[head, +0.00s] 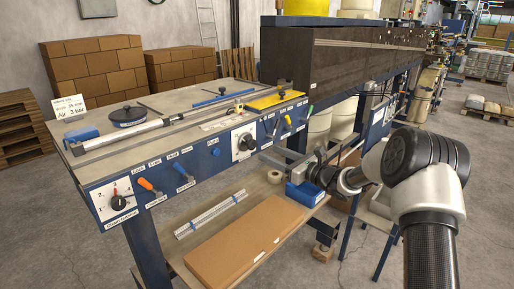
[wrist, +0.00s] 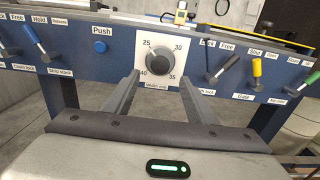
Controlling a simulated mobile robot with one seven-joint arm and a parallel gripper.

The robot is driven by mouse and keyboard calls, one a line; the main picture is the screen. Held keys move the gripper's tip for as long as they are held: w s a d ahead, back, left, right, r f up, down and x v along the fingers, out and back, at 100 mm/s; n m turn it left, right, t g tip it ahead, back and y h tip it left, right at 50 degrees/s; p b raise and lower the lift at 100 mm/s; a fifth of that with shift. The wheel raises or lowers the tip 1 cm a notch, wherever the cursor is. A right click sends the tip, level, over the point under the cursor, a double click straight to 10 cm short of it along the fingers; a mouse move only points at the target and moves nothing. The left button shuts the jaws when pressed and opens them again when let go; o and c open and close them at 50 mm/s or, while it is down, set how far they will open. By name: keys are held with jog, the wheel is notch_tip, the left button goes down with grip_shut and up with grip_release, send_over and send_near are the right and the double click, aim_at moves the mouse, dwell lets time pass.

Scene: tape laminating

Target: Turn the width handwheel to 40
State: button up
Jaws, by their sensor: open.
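The width handwheel (wrist: 158,58) is a dark round knob on a white square plate, set in the blue front panel. Its plate reads 25, 30, 35 and 40, with 40 at lower left. I cannot make out clearly which number it points to. The handwheel also shows in the head view (head: 245,143), right of the middle of the panel. My gripper (wrist: 161,82) is open and empty, facing the panel. Its fingers lie below and to either side of the knob in the wrist view, apart from it. It also shows in the head view (head: 281,157).
A blue push button (wrist: 101,46) is left of the plate. Under the bench, a shelf holds a flat cardboard box (head: 240,240).

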aim_at(253, 146)
jog(key=x, duration=0.8)
jog(key=shift+c, duration=0.4)
jog(key=c, duration=1)
jog(key=shift+o, duration=0.2)
